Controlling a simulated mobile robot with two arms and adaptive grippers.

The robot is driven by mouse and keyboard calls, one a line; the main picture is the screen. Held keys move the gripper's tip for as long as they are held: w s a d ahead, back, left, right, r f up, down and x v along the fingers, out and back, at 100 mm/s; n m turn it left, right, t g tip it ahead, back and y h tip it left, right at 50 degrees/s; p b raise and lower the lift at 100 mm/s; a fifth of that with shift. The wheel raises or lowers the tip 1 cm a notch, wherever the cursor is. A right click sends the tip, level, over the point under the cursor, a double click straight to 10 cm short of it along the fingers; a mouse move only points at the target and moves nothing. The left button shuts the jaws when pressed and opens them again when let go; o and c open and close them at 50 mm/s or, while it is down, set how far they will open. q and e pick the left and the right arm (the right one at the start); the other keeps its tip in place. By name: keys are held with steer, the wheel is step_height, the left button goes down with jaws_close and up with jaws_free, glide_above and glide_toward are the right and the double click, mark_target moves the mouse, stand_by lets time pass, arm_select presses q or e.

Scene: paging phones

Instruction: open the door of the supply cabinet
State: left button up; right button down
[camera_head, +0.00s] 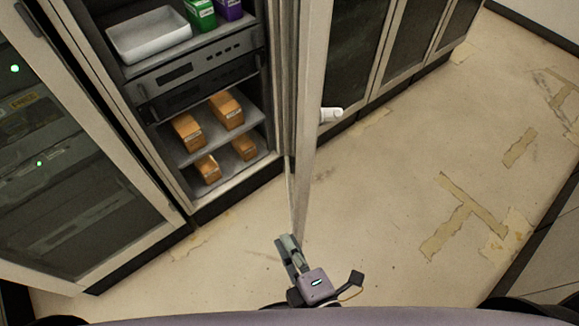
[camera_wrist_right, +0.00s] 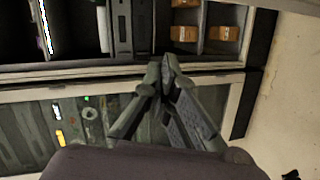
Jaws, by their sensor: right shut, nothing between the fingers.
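The supply cabinet (camera_head: 190,200) stands open in the head view, with its shelves in plain sight. Its door (camera_head: 308,110) is swung out toward me and shows almost edge-on, right of the opening. A white handle (camera_head: 330,114) sticks out from the door's right side. My right gripper (camera_head: 289,243) is shut and empty by the lower end of the door in the picture; I cannot tell if it touches the door. In the right wrist view its fingertips (camera_wrist_right: 164,66) meet in front of the cabinet. My left gripper is not in view.
Inside are orange boxes (camera_head: 226,109), a white tray (camera_head: 148,35), and green (camera_head: 201,13) and purple (camera_head: 229,8) boxes. A closed glass-fronted cabinet (camera_head: 70,170) stands left. More dark-paneled cabinets (camera_head: 408,45) line the back right. The floor (camera_head: 390,180) right of the door is clear, with tan patches.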

step_height(320, 180, up, 14)
steer(key=n+t+y, duration=0.1)
steer(key=n+t, duration=0.1)
steer(key=t, duration=0.1)
steer(key=w+p, duration=0.7)
steer(key=w, duration=0.2)
steer(key=shift+d, duration=0.4)
steer(key=shift+w, duration=0.1)
